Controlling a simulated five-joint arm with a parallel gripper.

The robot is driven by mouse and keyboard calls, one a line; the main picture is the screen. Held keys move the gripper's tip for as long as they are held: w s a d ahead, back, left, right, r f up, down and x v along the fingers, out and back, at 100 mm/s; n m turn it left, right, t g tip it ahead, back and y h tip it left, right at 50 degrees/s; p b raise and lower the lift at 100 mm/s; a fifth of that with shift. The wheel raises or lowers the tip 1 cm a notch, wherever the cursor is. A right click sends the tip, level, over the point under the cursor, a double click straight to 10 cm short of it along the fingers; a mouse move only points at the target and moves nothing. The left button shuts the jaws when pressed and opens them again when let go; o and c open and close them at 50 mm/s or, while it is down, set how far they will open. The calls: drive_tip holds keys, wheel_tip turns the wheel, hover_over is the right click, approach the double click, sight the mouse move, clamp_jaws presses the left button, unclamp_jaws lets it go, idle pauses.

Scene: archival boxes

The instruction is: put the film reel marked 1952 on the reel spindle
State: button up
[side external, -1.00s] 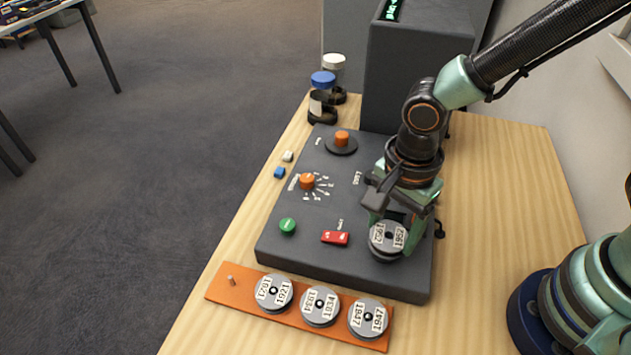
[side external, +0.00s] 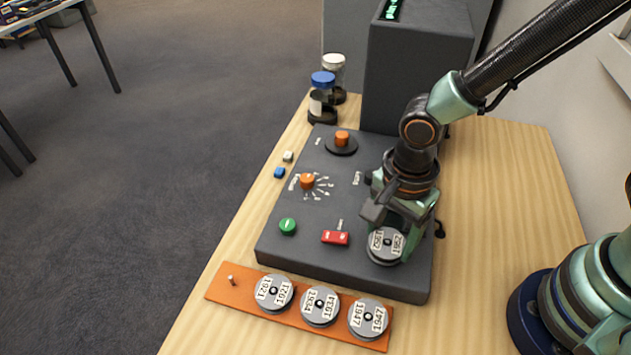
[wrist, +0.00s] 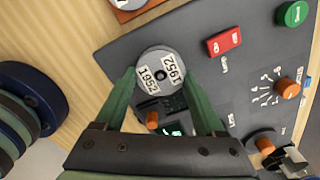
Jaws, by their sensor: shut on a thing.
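The grey film reel marked 1952 (side external: 385,246) is between the fingertips of my gripper (side external: 398,228), which is shut on it. It also shows in the wrist view (wrist: 158,75), its label facing up, with the green fingers on either side of its near edge. The reel is over the front right part of the dark console (side external: 335,275); I cannot tell whether it touches the top. A black disc with an orange hub (side external: 341,141) stands at the console's back. A bare upright peg (side external: 231,281) stands at the left end of the orange rack (side external: 245,292). I cannot tell which is the reel spindle.
Reels marked 1921 (side external: 273,292), 1934 (side external: 320,305) and 1947 (side external: 368,317) sit on the rack. The console carries a green button (side external: 288,227), a red switch (side external: 335,238) and an orange dial (side external: 307,181). A tall dark cabinet (side external: 415,85) and jars (side external: 322,95) stand behind.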

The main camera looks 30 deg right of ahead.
idle(0.4)
drive_tip(key=o, duration=1.4)
drive_tip(key=shift+c, duration=0.2)
wheel_tip(320, 180, up, 7)
drive_tip(key=w+d+r+n+t, duration=0.2)
drive_tip(key=d+r+n, duration=0.4)
drive_tip(key=d, duration=0.3)
drive_tip(key=w+d+r+n+t, duration=0.2)
drive_tip(key=d+r+n, duration=0.3)
drive_tip(key=d+n, duration=0.4)
drive_tip(key=shift+d+r+t, duration=0.15)
drive_tip(key=shift+r+t, duration=0.25)
drive_tip(key=shift+t, duration=0.4)
